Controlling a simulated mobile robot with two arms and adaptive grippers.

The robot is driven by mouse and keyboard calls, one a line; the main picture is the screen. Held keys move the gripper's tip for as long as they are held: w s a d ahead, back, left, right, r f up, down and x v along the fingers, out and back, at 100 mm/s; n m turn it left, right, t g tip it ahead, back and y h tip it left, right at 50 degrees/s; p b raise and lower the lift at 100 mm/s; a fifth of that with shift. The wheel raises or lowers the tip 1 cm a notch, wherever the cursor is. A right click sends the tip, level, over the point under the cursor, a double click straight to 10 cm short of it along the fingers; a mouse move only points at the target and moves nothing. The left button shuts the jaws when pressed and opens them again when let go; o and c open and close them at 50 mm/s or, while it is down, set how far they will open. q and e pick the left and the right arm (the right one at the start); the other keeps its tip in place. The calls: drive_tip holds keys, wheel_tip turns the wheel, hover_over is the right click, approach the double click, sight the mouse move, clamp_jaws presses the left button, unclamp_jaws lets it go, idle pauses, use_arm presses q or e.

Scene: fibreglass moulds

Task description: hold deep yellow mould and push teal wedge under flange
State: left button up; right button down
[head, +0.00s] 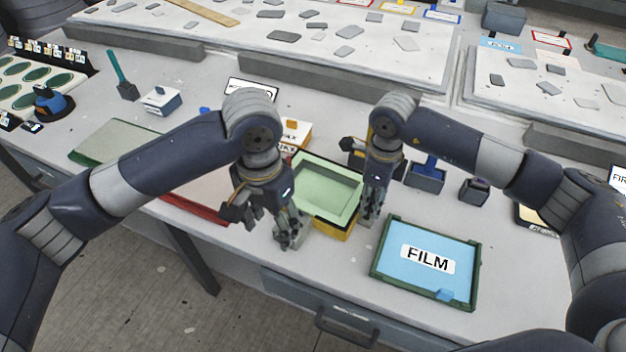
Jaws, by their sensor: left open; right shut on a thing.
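The deep yellow mould (345,231) stands near the front edge of the bench, with a pale green part (328,187) and its flange filling the top. My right gripper (366,222) points down at the mould's right side and is shut on its edge; the fingertips partly hide the contact. My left gripper (287,243) points down at the mould's front left, open, with nothing seen between its fingers. I cannot make out the teal wedge; it may be hidden by the grippers.
A green-edged tray labelled FILM (427,260) lies close to the right of the mould. A red-edged flat piece (195,208) lies left, partly under my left arm. Small boxes stand behind. A teal-handled tool (117,72) stands at the back left.

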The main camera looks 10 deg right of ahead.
drive_tip(key=c, duration=1.1)
unclamp_jaws()
drive_tip(key=shift+f, duration=0.1)
drive_tip(key=shift+o, duration=0.2)
wheel_tip(320, 180, up, 12)
